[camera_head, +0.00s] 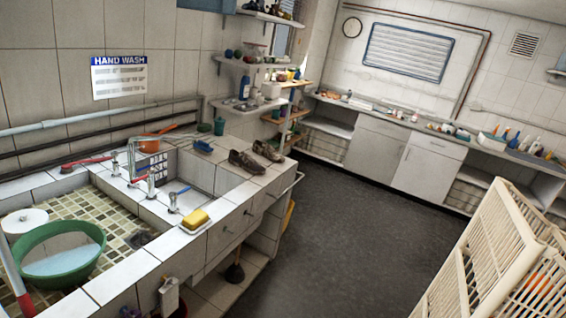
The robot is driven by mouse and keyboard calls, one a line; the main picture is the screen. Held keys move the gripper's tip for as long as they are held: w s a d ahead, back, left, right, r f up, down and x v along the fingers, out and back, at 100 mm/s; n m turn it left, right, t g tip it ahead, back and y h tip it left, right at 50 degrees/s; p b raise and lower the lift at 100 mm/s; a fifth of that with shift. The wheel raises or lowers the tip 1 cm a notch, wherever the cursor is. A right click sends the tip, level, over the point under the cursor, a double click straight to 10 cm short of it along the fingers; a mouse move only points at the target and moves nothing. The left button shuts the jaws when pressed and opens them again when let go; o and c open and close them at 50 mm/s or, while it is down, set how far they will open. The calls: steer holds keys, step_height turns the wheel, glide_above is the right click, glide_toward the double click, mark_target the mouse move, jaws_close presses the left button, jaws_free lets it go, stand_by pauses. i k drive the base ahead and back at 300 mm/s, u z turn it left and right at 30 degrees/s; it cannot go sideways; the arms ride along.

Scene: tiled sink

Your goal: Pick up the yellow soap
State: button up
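The yellow soap (195,219) is a small block with a bright yellow top. It lies on a small white dish (205,228) at the front edge of the white tiled sink counter, left of the middle of the camera view. My gripper does not show in this view, so I cannot see its fingers or whether it holds anything.
A green basin (57,255) sits in the tiled sink at the left. Taps (151,185) stand behind the soap. Dark shoes (247,162) rest on the counter's far end. A cream slatted rack (500,260) stands at right. Open dark floor (330,235) lies between.

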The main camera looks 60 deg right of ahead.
mark_target(196, 220)
steer(key=z, duration=1.45)
